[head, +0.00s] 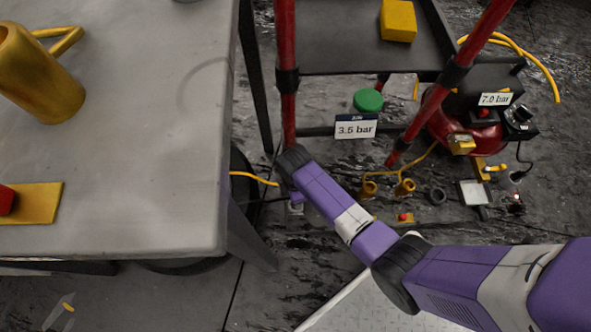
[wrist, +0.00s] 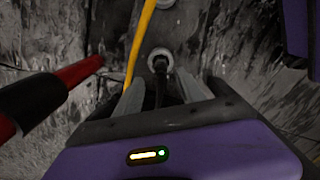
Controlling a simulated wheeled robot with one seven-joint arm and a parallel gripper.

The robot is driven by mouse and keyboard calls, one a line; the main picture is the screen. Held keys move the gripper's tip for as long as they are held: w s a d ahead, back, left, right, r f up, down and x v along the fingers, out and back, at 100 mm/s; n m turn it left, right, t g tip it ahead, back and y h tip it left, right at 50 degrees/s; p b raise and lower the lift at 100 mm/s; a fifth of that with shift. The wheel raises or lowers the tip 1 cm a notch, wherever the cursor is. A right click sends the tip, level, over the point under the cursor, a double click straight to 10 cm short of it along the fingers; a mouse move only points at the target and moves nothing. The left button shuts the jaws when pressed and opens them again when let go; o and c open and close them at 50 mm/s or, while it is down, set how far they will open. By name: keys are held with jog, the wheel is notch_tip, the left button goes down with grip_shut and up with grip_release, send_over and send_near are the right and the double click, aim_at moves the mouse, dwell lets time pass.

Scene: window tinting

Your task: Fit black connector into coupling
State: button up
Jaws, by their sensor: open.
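In the wrist view a black connector (wrist: 160,66) on a dark cable lies between the two fingers of my gripper (wrist: 160,90). The fingers are apart, one on each side of it. The connector's end overlaps a pale grey round coupling (wrist: 160,53) just ahead of the fingertips. I cannot tell how deep it sits or whether the fingers touch it. In the head view my gripper (head: 296,207) is low, beside the grey table's right edge; my arm hides most of its surroundings, and the connector cannot be made out there.
A yellow hose (wrist: 140,45) runs close by on the left. A red cart post (wrist: 78,73) with a black sleeve is also left. The grey table (head: 150,150) and red-framed cart (head: 365,55) flank my arm. A red compressor (head: 472,138) and loose fittings lie right.

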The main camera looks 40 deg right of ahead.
notch_tip(320, 180, down, 5)
jog(key=b, duration=0.3)
jog(key=shift+s, duration=0.1)
jog(key=shift+r, duration=0.15)
grip_shut()
